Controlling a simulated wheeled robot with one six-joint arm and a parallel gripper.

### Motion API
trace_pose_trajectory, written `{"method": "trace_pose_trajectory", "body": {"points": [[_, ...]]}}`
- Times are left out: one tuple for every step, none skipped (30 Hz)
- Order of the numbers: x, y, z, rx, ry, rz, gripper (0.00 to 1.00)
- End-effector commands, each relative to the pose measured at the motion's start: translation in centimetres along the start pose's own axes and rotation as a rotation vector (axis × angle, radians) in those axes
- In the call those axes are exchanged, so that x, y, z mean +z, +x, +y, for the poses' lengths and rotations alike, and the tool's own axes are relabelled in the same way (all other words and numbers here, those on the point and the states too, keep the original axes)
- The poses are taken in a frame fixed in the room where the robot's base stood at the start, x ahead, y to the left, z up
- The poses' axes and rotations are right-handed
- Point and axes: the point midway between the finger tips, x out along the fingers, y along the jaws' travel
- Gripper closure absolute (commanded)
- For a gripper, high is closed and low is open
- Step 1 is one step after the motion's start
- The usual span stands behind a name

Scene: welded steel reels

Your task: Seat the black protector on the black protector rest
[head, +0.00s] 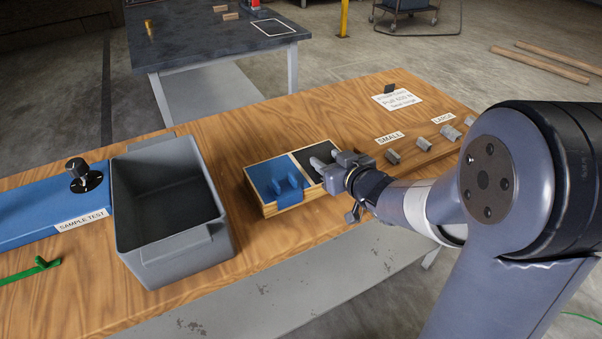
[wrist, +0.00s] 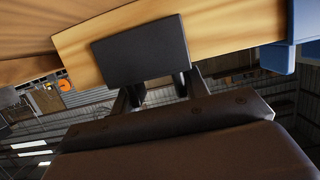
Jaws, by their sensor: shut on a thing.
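The black protector shows in the wrist view as a dark rectangular plate (wrist: 140,50) at my gripper's fingers (wrist: 158,88), against the front wood edge of the tray. My gripper (head: 324,165) is shut on it over the black side of the tray in the head view. There the gripper and arm hide most of the protector. The black protector rest (head: 317,153) is the dark right half of the wood-framed tray. Whether the protector touches the rest or is a little clear of it, I cannot tell.
A blue protector (head: 290,189) sits on the blue left half (head: 266,172) of the tray. A grey bin (head: 185,250) stands to the left. Several grey metal pieces (head: 422,144) lie to the right by the SMALL and LARGE labels.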

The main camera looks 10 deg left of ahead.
Motion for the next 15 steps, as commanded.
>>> {"method": "trace_pose_trajectory", "body": {"points": [[0.23, -0.02, -0.02, 0.0, 0.001, -0.006, 0.79], [0.26, -0.02, -0.02, 0.0, 0.001, -0.006, 0.79], [0.27, -0.01, -0.02, 0.0, 0.001, -0.006, 0.79], [0.28, -0.01, -0.02, 0.0, 0.001, -0.006, 0.79], [0.29, -0.01, -0.02, 0.0, 0.001, -0.007, 0.79], [0.29, -0.01, -0.02, 0.0, 0.001, -0.007, 0.55], [0.29, -0.01, -0.02, 0.0, 0.001, -0.007, 0.52], [0.28, -0.01, -0.02, 0.0, 0.001, -0.006, 0.5], [0.27, -0.01, -0.03, 0.0, 0.001, -0.006, 0.46], [0.26, -0.01, -0.03, 0.0, 0.001, -0.006, 0.44], [0.25, -0.01, -0.04, 0.0, 0.0, -0.006, 0.42], [0.24, -0.01, -0.04, -0.001, 0.0, -0.006, 0.38], [0.24, -0.01, -0.05, -0.001, 0.0, -0.005, 0.36], [0.23, -0.01, -0.05, -0.001, 0.0, -0.005, 0.33], [0.22, -0.01, -0.05, -0.001, 0.0, -0.005, 0.32]]}}
